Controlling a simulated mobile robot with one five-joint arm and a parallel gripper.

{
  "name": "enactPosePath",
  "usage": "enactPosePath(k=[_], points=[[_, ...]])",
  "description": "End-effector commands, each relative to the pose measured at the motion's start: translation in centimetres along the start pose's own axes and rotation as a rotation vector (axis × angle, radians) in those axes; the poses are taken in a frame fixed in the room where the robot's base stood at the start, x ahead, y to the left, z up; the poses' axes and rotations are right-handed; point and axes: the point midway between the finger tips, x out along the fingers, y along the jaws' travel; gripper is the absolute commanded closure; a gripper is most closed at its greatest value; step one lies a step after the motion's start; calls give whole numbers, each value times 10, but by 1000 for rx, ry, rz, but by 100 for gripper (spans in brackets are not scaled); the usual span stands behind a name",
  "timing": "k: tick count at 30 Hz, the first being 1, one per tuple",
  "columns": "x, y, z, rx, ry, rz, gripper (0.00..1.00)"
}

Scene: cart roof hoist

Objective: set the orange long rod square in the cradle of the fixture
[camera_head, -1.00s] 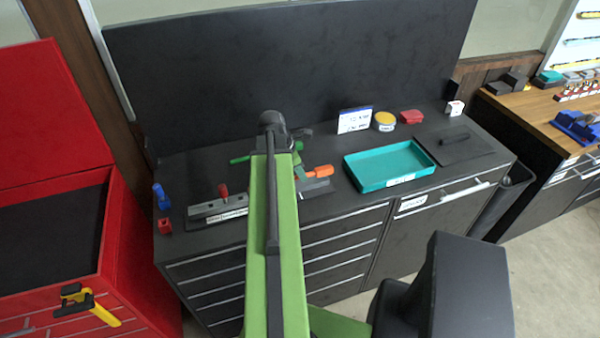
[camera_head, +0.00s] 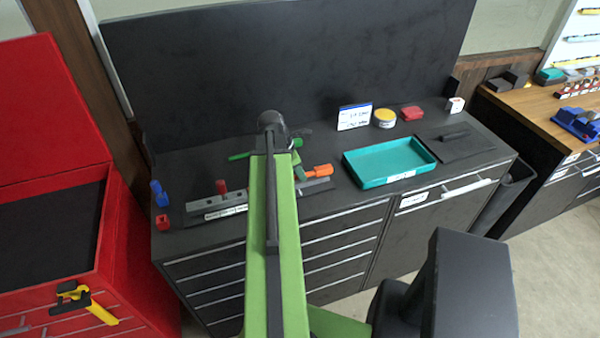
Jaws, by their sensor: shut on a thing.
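The orange long rod (camera_head: 319,171) shows only in part, just right of my arm, above the right part of a grey fixture (camera_head: 316,185). The fixture's left part, with a red knob (camera_head: 221,187) and a white label, shows left of my arm. My gripper (camera_head: 300,173) is mostly hidden behind my green arm; a green part of it shows at the rod's left end. It is shut on the rod. The cradle and the rod's other end are hidden, so I cannot tell whether the rod is seated or square.
A teal tray (camera_head: 350,172), a white sign (camera_head: 354,117), a yellow-lidded tin (camera_head: 385,117) and a red piece (camera_head: 412,114) stand to the right. A green rod-like piece (camera_head: 239,156) lies behind. Blue (camera_head: 158,190) and red pieces (camera_head: 162,222) stand left. A dark panel (camera_head: 280,65) rises behind.

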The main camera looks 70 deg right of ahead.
Motion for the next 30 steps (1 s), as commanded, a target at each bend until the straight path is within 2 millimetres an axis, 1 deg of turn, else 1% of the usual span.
enactPosePath(k=[3,4,9,17,20,23,30], points=[[1,-1,-1,-2,3,-2,100],[1,-1,-1,-2,3,-2,81],[1,0,-1,-2,2,-1,59],[0,0,0,-2,2,-1,59],[-6,0,0,-2,2,-1,59],[-24,0,2,-3,2,-1,59],[-85,0,4,-3,2,-1,59]])
